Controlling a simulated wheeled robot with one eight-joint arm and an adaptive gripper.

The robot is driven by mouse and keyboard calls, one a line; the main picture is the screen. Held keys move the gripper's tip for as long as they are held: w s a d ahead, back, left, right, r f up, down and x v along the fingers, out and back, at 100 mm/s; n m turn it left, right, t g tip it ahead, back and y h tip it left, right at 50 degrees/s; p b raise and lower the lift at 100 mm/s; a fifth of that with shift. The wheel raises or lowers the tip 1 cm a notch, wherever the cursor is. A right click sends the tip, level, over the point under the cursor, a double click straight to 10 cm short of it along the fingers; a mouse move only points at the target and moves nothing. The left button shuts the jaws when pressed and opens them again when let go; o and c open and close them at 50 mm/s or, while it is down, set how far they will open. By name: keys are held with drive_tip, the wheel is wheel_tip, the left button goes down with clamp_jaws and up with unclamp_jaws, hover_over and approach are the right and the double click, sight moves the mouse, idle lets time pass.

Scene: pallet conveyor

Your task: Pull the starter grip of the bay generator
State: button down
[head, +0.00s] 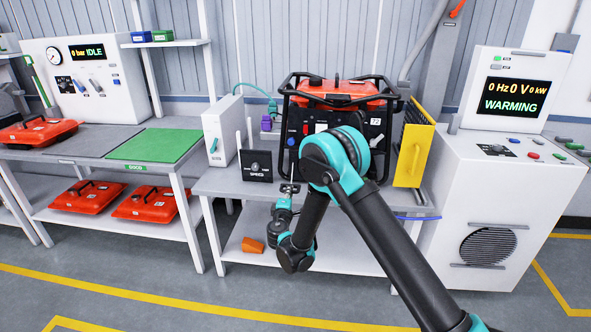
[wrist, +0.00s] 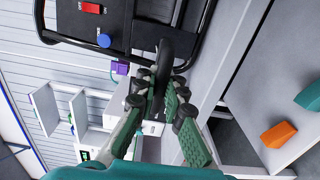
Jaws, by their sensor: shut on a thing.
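The bay generator (head: 338,87) stands on the bench in the head view, with a red top, a black tube frame and a dark front panel. In the wrist view its dark panel (wrist: 128,25) shows at the top, with a red switch and a blue knob. My gripper (head: 289,190) is at the lower front of the generator, and it also shows in the wrist view (wrist: 166,88). Its green fingers are shut on a black elongated piece, the starter grip (wrist: 166,55), in front of the panel. In the head view my arm hides the grip and part of the panel.
A black SPEED box (head: 257,166) and a white box (head: 222,130) stand left of the generator. A yellow panel (head: 413,153) stands at its right. An orange wedge (head: 252,245) lies on the lower shelf. The right console screen (head: 515,97) reads WARMING.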

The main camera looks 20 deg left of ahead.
drive_tip(key=x, duration=1.6)
drive_tip(key=shift+a, duration=0.2)
drive_tip(key=c, duration=0.5)
unclamp_jaws()
drive_tip(key=shift+v, duration=5)
drive_tip(key=shift+d, duration=0.15)
